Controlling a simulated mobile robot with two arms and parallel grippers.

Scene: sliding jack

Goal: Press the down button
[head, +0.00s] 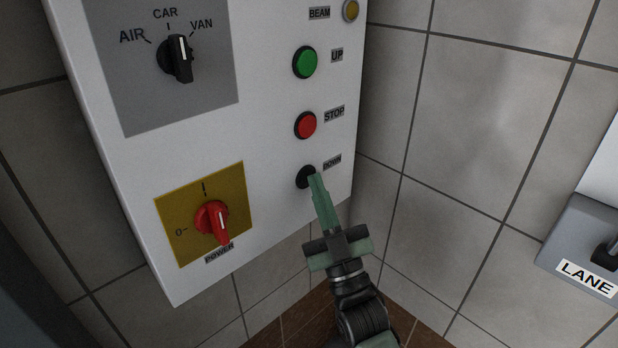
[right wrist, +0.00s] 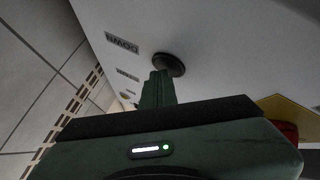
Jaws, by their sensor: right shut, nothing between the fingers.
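The down button (head: 304,176) is a black round button at the bottom of the button column on the white control box. Its label "DOWN" (head: 332,162) is to its upper right. My right gripper (head: 315,181) is shut and empty, with its green fingertips at the right edge of the button in the head view, covering part of it. In the right wrist view the dark button (right wrist: 170,65) shows just beyond the fingertips (right wrist: 158,77). I cannot tell whether the fingertips touch it. My left gripper is not in view.
Above are the red stop button (head: 305,125) and green up button (head: 305,62). The red power switch (head: 212,220) on a yellow plate and the black selector knob (head: 178,58) are to the left. A grey LANE box (head: 577,240) is on the tiled wall at right.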

